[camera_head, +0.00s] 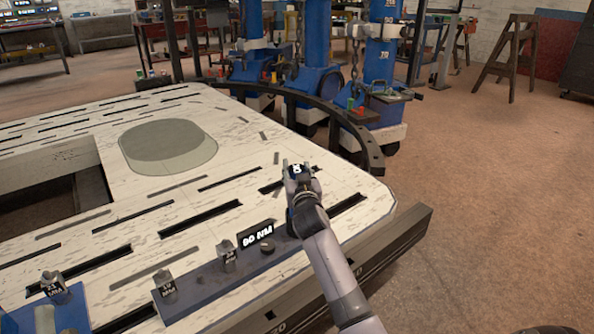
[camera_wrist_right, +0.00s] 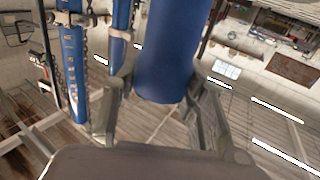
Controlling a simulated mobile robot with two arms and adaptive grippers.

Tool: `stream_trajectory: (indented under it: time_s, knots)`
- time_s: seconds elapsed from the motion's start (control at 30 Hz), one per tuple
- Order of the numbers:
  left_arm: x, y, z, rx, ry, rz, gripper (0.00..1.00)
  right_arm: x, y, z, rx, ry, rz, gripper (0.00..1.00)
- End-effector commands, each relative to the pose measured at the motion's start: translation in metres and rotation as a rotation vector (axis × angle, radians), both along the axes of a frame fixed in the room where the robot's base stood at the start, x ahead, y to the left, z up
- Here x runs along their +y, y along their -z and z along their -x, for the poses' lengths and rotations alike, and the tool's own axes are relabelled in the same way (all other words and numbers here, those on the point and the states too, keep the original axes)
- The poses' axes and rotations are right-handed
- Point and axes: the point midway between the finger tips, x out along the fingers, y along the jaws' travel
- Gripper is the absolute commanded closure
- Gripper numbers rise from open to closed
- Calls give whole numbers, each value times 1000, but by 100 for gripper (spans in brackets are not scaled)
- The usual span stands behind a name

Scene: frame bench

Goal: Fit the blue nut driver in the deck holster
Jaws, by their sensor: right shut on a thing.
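My right gripper (camera_head: 300,168) is above the near right part of the white deck, its fingers pointing away. In the right wrist view its two fingers (camera_wrist_right: 158,98) are closed on the sides of a thick blue cylinder (camera_wrist_right: 168,50), which looks like the blue nut driver's handle. In the head view the held thing is mostly hidden by the gripper; only a dark patch with white marks shows between the fingers. A blue-grey rack (camera_head: 200,290) lies along the deck's near edge. I cannot tell which part is the deck holster. My left gripper is not in view.
Metal pieces with MM labels (camera_head: 165,285) stand on the rack, beside an "80 NM" plate (camera_head: 256,236) and a dark knob (camera_head: 268,248). A greenish translucent oval (camera_head: 168,147) lies on the slotted deck (camera_head: 150,210). A dark curved rail (camera_head: 345,122) and blue columns (camera_head: 380,50) stand behind.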

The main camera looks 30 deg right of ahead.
Motion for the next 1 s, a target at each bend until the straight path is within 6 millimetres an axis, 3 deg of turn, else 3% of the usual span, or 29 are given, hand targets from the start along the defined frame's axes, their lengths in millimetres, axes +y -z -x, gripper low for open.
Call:
stream_trajectory:
  time_s: [1.0]
  knots:
    - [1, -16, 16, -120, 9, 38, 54, 0, 4, 0, -6, -1, 3, 100]
